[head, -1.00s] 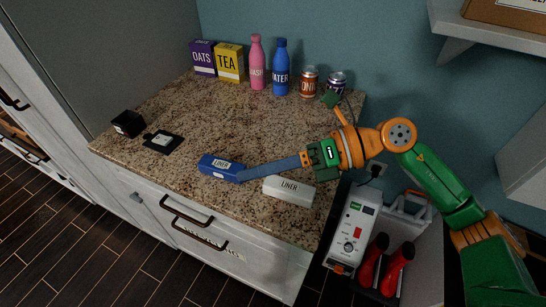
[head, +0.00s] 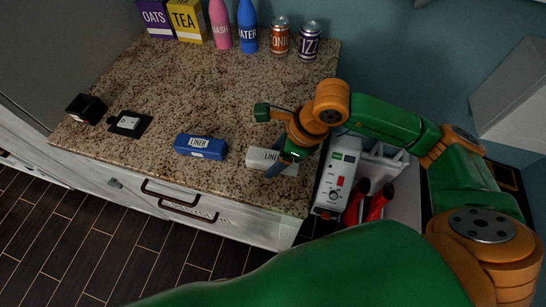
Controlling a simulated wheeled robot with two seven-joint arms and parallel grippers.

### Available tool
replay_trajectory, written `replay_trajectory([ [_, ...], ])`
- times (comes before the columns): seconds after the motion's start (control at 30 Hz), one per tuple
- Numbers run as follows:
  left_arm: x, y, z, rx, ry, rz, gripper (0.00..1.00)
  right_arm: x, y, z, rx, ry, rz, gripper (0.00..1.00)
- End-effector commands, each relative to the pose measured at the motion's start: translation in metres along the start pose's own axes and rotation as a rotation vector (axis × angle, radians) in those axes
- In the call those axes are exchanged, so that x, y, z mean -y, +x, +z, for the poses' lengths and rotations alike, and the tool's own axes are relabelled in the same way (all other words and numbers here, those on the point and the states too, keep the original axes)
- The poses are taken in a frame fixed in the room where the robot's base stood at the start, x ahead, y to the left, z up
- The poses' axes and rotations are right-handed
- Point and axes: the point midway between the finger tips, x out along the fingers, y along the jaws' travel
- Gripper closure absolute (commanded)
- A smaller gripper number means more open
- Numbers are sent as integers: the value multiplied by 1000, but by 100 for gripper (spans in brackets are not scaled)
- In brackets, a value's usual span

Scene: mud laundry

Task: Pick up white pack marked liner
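The white pack marked LINER (head: 257,156) lies on the speckled countertop near its front right edge. Its right part is partly hidden behind my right gripper (head: 275,171). My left gripper is not in view.
Along the back stand an OATS box (head: 156,18), a TEA box (head: 187,20), a pink bottle (head: 221,25), a blue bottle (head: 248,27) and two cans (head: 280,37). Dark items (head: 86,108) lie at left. A white device (head: 338,178) stands right of the counter. The counter's middle is clear.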

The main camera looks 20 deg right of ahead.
Motion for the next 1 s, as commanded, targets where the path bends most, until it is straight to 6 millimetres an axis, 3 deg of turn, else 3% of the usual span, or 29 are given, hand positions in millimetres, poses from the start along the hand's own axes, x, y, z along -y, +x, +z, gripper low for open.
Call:
replay_trajectory([
  [0.03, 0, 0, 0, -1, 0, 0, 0, 0, 0, 0, 0, 0, 0, 44],
  [0.23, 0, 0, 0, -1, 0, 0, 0, 0, 0, 0, 0, 1, 0, 98],
  [0.53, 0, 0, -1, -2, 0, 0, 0, 0, -4, 2, 1, 1, 0, 98],
  [0.7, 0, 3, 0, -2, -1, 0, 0, 1, -28, 12, 4, -2, -3, 98],
  [0.77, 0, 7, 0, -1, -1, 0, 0, -8, -40, 13, 6, -5, -3, 98],
  [0.93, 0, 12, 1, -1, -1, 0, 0, -44, -93, 15, 7, -11, -10, 98],
  [1.0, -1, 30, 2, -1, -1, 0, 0, -66, -100, 6, 8, -15, -14, 98],
])
